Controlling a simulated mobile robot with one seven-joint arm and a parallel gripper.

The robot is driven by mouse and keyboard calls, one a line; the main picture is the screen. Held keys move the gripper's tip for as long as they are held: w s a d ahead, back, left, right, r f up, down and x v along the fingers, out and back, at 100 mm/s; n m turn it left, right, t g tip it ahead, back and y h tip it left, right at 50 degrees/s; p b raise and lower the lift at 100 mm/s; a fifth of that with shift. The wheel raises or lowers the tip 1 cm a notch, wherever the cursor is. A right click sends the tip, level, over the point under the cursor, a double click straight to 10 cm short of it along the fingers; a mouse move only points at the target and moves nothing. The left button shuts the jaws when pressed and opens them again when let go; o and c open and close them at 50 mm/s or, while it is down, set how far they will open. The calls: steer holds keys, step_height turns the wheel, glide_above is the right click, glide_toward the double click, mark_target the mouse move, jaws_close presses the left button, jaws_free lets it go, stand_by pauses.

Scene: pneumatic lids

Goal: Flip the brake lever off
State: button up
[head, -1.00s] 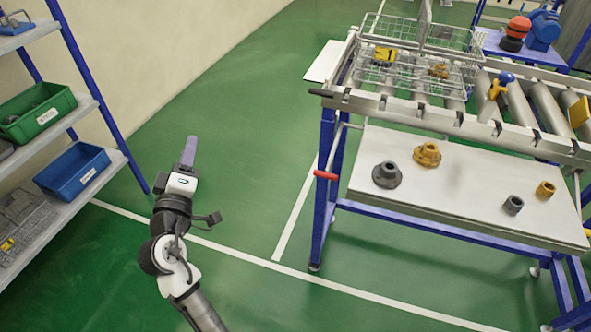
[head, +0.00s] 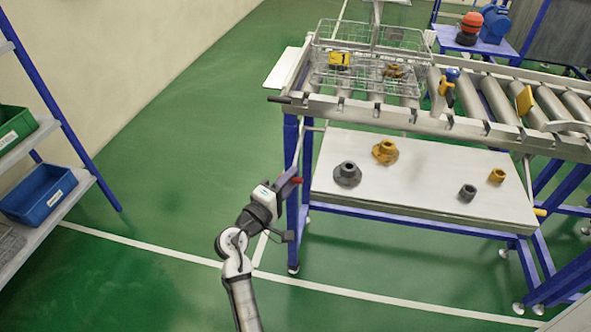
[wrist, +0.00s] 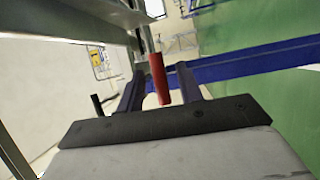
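A red-handled lever (head: 297,180), which I take for the brake lever, sticks out from the blue left leg of the roller table. In the head view, my gripper (head: 272,192) is close beside the handle, with its fingers mostly hidden. In the wrist view, the red handle (wrist: 159,80) shows in the gap between the two purple fingers of my gripper (wrist: 160,71). The fingers are apart, with visible space on both sides of the handle. I cannot tell how deep the handle lies between them.
The roller table's lower shelf (head: 420,165) holds grey and yellow parts. Wire baskets (head: 370,60) sit on the rollers. A dark rod end (head: 280,99) juts out at the upper left corner. A blue bin (head: 38,193) stands on the left rack. The green floor between is clear.

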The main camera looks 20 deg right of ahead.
mark_target(298, 153)
steer(key=shift+x, duration=1.5)
steer(key=shift+c, duration=0.2)
steer(key=shift+f, duration=0.1)
jaws_close()
steer(key=shift+p, duration=0.3)
